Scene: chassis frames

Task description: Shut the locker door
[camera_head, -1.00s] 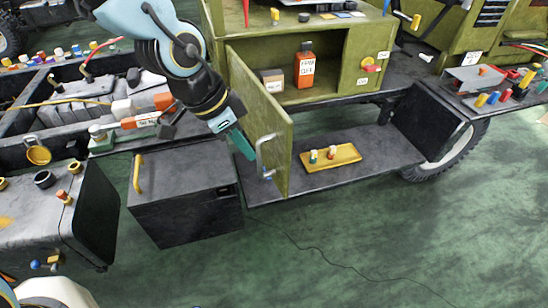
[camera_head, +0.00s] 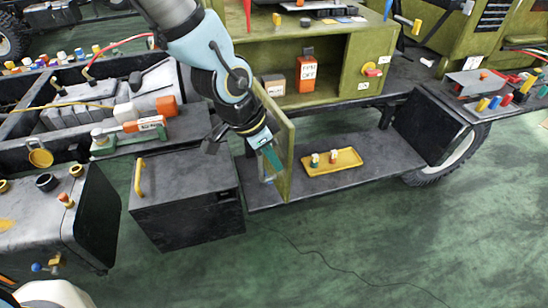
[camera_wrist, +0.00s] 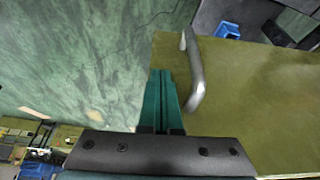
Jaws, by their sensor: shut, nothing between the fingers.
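The locker is an olive-green cabinet (camera_head: 352,60) on the side of the vehicle, and its front is open. Its olive door (camera_head: 287,165) stands swung outward, seen nearly edge-on in the head view. In the wrist view the door (camera_wrist: 255,95) fills the right side, with a silver bar handle (camera_wrist: 197,80) near its free edge. My gripper (camera_head: 272,160) is at the door's handle side, with its green fingers shut and empty. In the wrist view the fingers (camera_wrist: 163,90) lie just left of the handle; I cannot tell whether they touch the door.
An orange bottle (camera_head: 306,70) and a small box (camera_head: 274,86) stand inside the locker. A yellow tray (camera_head: 350,163) with small pegs lies on the dark step below. A dark box (camera_head: 185,205) with a yellow handle is at left. Green floor in front is clear.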

